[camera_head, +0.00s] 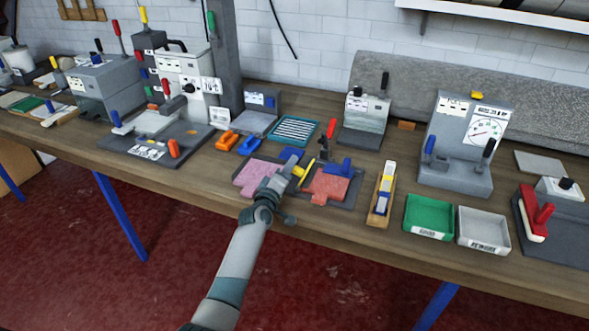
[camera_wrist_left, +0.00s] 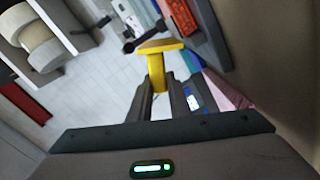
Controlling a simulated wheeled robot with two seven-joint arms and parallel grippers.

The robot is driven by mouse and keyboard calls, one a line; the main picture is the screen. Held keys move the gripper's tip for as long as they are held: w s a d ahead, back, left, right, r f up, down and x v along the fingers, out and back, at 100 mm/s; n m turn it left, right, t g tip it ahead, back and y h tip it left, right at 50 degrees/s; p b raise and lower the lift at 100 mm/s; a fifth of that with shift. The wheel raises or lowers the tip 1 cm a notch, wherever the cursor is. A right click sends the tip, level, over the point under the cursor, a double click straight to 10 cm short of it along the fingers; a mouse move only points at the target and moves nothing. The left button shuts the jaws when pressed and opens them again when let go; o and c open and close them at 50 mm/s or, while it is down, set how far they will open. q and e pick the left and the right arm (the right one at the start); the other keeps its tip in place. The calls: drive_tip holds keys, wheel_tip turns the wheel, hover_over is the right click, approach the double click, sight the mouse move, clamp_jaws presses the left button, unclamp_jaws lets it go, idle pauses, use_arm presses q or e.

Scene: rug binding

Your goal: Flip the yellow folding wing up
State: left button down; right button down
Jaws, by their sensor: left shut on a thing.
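The yellow folding wing (camera_head: 308,166) shows in the head view as a thin raised yellow piece beside the red-pink piece (camera_head: 327,187) on the dark fixture plate (camera_head: 347,202). My left gripper (camera_head: 292,167) is at the wing, over the fixture between the pink piece (camera_head: 251,176) and the red-pink one. In the left wrist view the yellow wing (camera_wrist_left: 157,68) stands between the fingertips of my left gripper (camera_wrist_left: 158,88), which is shut on it. A flat brownish end tops the yellow part there. The gripper hides part of the fixture. My right gripper is not in view.
A red-handled clamp (camera_head: 328,140) stands close behind the fixture. Blue pieces (camera_head: 340,166) lie beside it. To the right are a wooden holder (camera_head: 378,217), a green tray (camera_head: 429,233) and a grey tray (camera_head: 484,243). A gauge machine (camera_head: 455,174) stands behind the trays.

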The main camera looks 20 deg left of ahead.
use_arm(q)
drive_tip(key=shift+a+f+n+b, duration=0.45)
drive_tip(key=shift+f+n, duration=0.1)
drive_tip(key=shift+n, duration=0.55)
drive_tip(key=shift+a+f+n, duration=0.15)
drive_tip(key=shift+n, duration=0.35)
drive_tip(key=c, duration=1.6)
unclamp_jaws()
drive_tip(key=shift+c, duration=0.2)
